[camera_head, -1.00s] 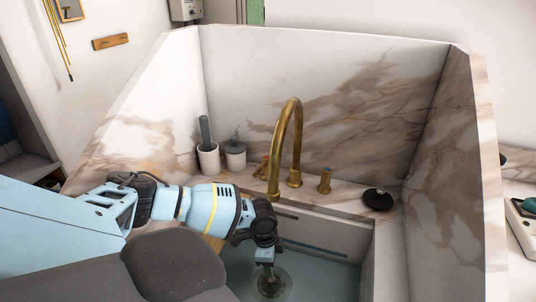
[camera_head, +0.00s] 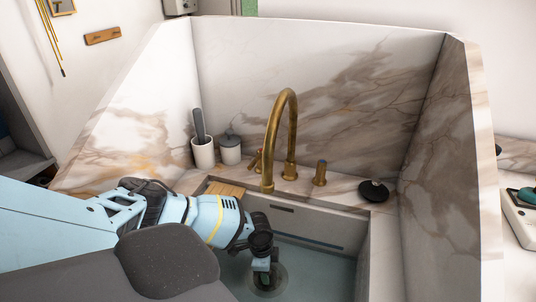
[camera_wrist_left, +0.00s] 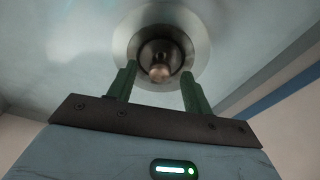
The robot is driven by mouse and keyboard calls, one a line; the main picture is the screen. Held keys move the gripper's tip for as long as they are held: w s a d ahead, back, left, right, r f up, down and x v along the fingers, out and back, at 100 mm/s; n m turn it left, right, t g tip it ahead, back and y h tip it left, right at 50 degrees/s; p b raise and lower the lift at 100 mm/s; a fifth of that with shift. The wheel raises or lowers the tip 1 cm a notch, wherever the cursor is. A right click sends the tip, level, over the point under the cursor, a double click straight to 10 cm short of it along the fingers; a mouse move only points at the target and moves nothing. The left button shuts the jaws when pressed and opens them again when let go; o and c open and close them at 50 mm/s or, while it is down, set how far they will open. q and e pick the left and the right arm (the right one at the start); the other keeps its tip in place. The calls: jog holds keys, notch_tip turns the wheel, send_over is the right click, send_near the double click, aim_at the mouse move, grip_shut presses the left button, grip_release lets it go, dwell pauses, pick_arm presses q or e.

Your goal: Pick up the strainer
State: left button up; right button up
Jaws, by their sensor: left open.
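The strainer (camera_wrist_left: 160,73) sits in the round metal drain at the bottom of the sink, a dark cup with a small rounded knob in its middle. In the head view the drain (camera_head: 280,286) is partly hidden by my left gripper (camera_head: 265,281). In the left wrist view my left gripper (camera_wrist_left: 158,74) is open, its two green fingers on either side of the strainer's knob and nothing held. I cannot tell whether the fingertips are down level with the knob. My right gripper is not in view.
The sink (camera_head: 325,268) has steep walls around the gripper. A brass faucet (camera_head: 290,125) arches over its back edge, with a brass handle (camera_head: 320,173) beside it. A black round stopper-like object (camera_head: 374,191), a white cup (camera_head: 203,153) and a lidded jar (camera_head: 230,150) stand on the ledge.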

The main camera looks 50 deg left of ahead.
pick_arm(q)
jog(key=shift+f, duration=0.25)
grip_shut()
dwell(0.3)
